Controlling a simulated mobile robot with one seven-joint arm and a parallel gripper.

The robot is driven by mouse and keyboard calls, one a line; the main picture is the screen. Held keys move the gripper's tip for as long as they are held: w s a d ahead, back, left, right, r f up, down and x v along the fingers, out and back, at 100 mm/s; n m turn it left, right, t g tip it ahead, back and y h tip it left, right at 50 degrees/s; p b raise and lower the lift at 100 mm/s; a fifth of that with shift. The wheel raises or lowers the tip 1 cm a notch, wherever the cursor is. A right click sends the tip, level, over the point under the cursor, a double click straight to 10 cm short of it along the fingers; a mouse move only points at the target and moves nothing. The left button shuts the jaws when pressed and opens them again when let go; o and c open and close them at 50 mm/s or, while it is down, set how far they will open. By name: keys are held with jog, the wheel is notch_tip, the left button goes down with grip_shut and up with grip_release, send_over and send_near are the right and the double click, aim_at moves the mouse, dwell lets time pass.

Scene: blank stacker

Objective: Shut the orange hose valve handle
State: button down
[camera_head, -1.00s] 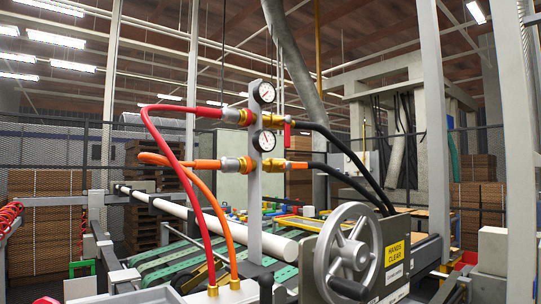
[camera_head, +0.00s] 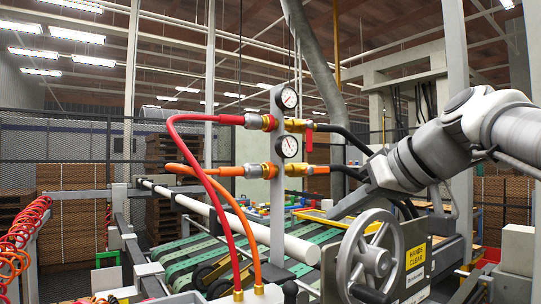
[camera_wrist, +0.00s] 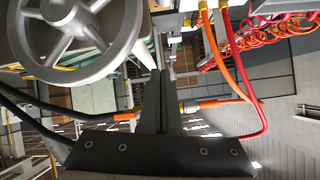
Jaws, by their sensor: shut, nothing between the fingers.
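The orange hose (camera_head: 232,205) runs into the lower coupling of the upright manifold post. Its brass valve (camera_head: 294,169) sits right of the post. Its small orange-red handle (camera_head: 318,169) lies roughly level, in line with the pipe and the black hose. In the wrist view the orange hose (camera_wrist: 228,62) shows beyond the fingers, which hide part of the fittings. My gripper (camera_head: 332,213) is right of the post, lower than the handle and apart from it in the head view. Its two fingers (camera_wrist: 159,75) are together and empty.
The red hose (camera_head: 200,148) feeds the upper valve, whose red handle (camera_head: 309,140) hangs down. Two gauges (camera_head: 288,146) are on the post. A grey handwheel (camera_head: 371,258) stands just below my gripper and is large in the wrist view (camera_wrist: 75,35). Black hoses run behind my arm.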

jog(key=w+d+r+n+t+y+p, duration=0.1)
jog(key=w+d+r, duration=0.2)
jog(key=r, duration=0.4)
jog(key=w+d+r+n+t+p, duration=0.1)
jog(key=w+d+r, duration=0.3)
jog(key=r, duration=0.4)
jog(key=shift+w+d+n+t+y, duration=0.15)
jog(key=shift+w+n+t+y, duration=0.15)
jog(key=shift+w+t+y, duration=0.25)
jog(key=shift+s, duration=0.1)
jog(key=p, duration=0.3)
send_over(318, 170)
jog(key=d, duration=0.3)
notch_tip(318, 170, down, 2)
jog(key=shift+s+a+f, duration=0.15)
jog(key=shift+f, duration=0.95)
jog(key=shift+s+a+f, duration=0.1)
jog(key=shift+s+f, duration=0.05)
jog(key=shift+f, duration=0.95)
